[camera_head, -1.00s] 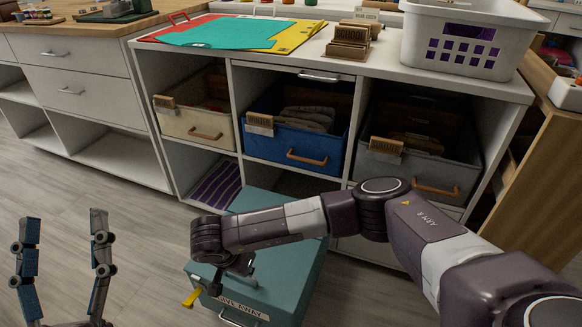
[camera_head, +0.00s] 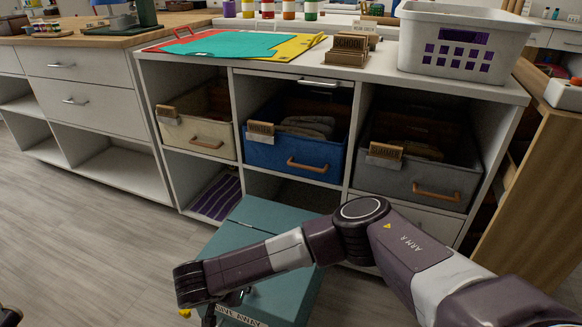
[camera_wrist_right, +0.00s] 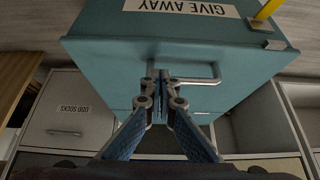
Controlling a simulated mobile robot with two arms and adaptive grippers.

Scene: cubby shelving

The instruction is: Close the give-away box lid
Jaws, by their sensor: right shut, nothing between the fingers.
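The teal give-away box (camera_head: 262,218) stands on the floor in front of the shelving. Its top looks flat, and no opening into it shows; my right arm hides part of it. The wrist view shows the teal box (camera_wrist_right: 110,58) upside down, with its GIVE AWAY label (camera_wrist_right: 182,8), a metal handle (camera_wrist_right: 205,80) and a yellow tab (camera_wrist_right: 268,10). My right gripper (camera_wrist_right: 163,78) is shut and empty, its tips in front of the box beside the handle; contact cannot be told. Only a dark scrap, probably my left gripper (camera_head: 9,317), shows at the bottom left corner.
The shelving holds a cream bin (camera_head: 192,146), a blue bin (camera_head: 285,158) and a grey bin (camera_head: 420,182). A white basket (camera_head: 460,45) and coloured folders (camera_head: 240,45) lie on top. A wooden-topped cabinet (camera_head: 95,95) stands left. The floor (camera_head: 90,255) at left is clear.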

